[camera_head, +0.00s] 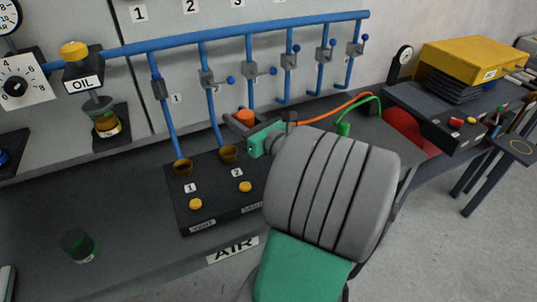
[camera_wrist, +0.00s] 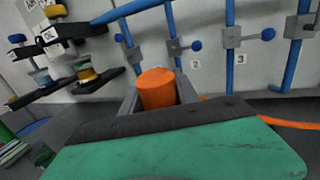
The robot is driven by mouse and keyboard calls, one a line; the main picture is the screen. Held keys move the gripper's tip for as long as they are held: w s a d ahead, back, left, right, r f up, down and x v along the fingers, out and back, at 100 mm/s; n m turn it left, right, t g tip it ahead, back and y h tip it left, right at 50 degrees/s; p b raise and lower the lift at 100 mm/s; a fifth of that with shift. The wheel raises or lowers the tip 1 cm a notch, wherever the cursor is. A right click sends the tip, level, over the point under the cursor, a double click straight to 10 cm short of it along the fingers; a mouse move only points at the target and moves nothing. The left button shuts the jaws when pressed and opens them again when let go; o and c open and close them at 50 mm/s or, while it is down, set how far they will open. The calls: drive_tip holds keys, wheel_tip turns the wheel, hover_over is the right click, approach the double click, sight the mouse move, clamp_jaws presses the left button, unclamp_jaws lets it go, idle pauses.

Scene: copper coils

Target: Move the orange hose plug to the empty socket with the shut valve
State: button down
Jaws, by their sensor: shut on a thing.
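My gripper (camera_head: 238,121) is shut on the orange hose plug (camera_head: 244,116), just behind the dark AIR panel (camera_head: 215,213). In the wrist view the plug (camera_wrist: 157,88) stands roughly upright between my fingers. Brass sockets 1 (camera_head: 183,168) and 2 (camera_head: 228,154) look empty, left of and below the plug. My arm hides the panel's right part and any sockets there. Levers on valve 2 (camera_head: 207,78) and valve 3 (camera_head: 250,69) stick out sideways across their pipes. The levers of the valves farther right point upward. The lever of valve 1 (camera_head: 159,89) is unclear.
The orange hose (camera_head: 340,109) runs right from behind my gripper. A green hose plug (camera_head: 343,129) stands close by my wrist. Blue pipes (camera_head: 165,120) come down behind the panel. An OIL unit (camera_head: 84,73) stands left. A dark green cup (camera_head: 79,245) sits on the open bench at left.

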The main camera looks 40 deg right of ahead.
drive_tip(key=s+d+h+b, duration=0.1)
drive_tip(key=s+d, duration=0.2)
drive_tip(key=d, duration=0.2)
drive_tip(key=shift+m, duration=0.4)
drive_tip(key=w+d+f+b, duration=0.2)
drive_tip(key=w+d+f, duration=0.6)
drive_tip(key=shift+w+d+f, duration=0.25)
drive_tip(key=shift+w+f, duration=0.05)
drive_tip(key=shift+w, duration=0.1)
drive_tip(key=shift+w+d+f, duration=0.15)
drive_tip(key=shift+f, duration=0.1)
drive_tip(key=shift+w+d+f+b, duration=0.1)
drive_tip(key=shift+f+b, duration=0.3)
drive_tip(key=shift+f, duration=1.2)
drive_tip(key=shift+f, duration=0.1)
drive_tip(key=shift+f, duration=0.3)
drive_tip(key=c, duration=0.9)
unclamp_jaws()
